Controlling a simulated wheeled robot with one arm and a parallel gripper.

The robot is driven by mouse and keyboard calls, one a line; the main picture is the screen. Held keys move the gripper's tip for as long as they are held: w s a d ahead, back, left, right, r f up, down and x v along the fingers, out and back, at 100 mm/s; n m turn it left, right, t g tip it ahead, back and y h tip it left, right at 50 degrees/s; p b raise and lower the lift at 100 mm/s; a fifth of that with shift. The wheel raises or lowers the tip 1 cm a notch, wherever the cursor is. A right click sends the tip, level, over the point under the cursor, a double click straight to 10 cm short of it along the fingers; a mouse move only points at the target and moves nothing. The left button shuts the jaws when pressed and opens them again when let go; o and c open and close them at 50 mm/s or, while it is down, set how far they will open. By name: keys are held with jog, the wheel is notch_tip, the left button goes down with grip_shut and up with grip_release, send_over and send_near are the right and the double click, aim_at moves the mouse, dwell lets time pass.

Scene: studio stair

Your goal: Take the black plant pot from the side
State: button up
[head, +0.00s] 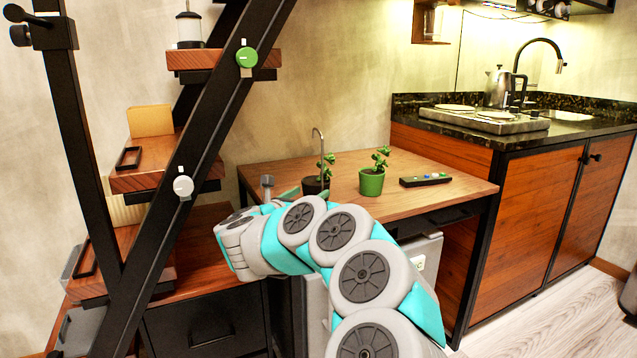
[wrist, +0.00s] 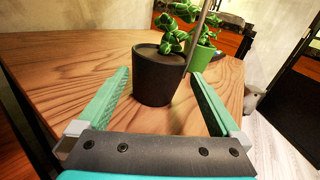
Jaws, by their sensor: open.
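The black plant pot (wrist: 158,76) stands upright on the wooden table (wrist: 60,66), with a green leafy plant in it. In the wrist view it is ahead of my gripper (wrist: 165,92), near the fingertips and between the lines of the two green fingers. My gripper is open and nothing is held. I cannot tell whether a finger touches the pot. In the head view the black pot (head: 314,187) is partly hidden behind my arm, and only a little of my gripper (head: 285,193) shows.
A green pot (head: 371,182) with a plant stands close by to the right, and a dark remote-like bar (head: 425,180) lies beyond it. A thin metal post with a curved top (head: 319,150) rises beside the black pot. Stairs with a black rail (head: 205,130) stand at the left.

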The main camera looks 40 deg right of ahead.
aim_at(318, 167)
jog(key=shift+f+p+x, duration=0.2)
jog(key=shift+p+x, duration=0.55)
jog(key=shift+x, duration=1.8)
jog(key=shift+w, duration=0.1)
jog(key=shift+c, duration=0.4)
jog(key=c, duration=1.2)
